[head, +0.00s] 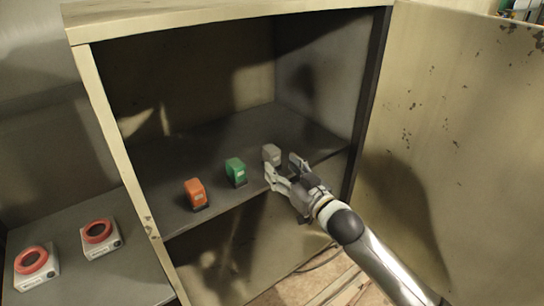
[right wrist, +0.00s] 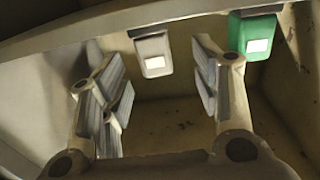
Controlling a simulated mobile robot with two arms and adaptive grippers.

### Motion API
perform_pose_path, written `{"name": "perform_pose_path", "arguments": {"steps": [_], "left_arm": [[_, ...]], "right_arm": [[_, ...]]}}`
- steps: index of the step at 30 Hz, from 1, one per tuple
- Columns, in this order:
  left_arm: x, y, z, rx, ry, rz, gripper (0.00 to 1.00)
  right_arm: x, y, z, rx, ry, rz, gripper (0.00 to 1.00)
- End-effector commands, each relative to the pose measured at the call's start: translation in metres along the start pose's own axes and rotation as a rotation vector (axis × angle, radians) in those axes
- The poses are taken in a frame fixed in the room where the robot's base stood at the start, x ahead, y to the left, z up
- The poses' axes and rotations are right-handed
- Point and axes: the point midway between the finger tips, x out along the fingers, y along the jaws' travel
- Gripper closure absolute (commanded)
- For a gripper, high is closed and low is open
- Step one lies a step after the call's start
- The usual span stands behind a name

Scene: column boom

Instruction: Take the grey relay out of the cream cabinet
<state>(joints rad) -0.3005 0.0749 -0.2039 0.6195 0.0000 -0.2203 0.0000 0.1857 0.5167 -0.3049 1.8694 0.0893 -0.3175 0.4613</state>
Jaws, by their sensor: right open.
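The grey relay (head: 271,154) stands on the shelf inside the open cream cabinet (head: 111,130), at the right end of a row of relays. My right gripper (head: 283,170) is open just in front of the grey relay. In the right wrist view the grey relay (right wrist: 153,55) shows beyond and between the open fingers (right wrist: 155,90), with clear space around it and no finger touching it. The left gripper is not in view.
A green relay (head: 236,172) and an orange relay (head: 196,194) stand left of the grey one. The open cabinet door (head: 460,130) is at the right. Two white boxes with red rings, one nearer (head: 36,270) and one farther (head: 100,238), stand on a grey surface at the left.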

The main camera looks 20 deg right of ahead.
Motion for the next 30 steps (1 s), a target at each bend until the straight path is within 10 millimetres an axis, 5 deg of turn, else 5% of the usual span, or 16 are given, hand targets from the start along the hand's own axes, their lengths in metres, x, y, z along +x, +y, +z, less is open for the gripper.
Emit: {"name": "perform_pose_path", "arguments": {"steps": [21,30], "left_arm": [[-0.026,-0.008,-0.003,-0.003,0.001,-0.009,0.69],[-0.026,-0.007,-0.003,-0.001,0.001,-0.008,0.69]], "right_arm": [[0.065,0.007,-0.001,0.0,-0.001,0.0,0.43],[0.069,0.007,0.001,-0.001,-0.001,-0.001,0.43]]}}
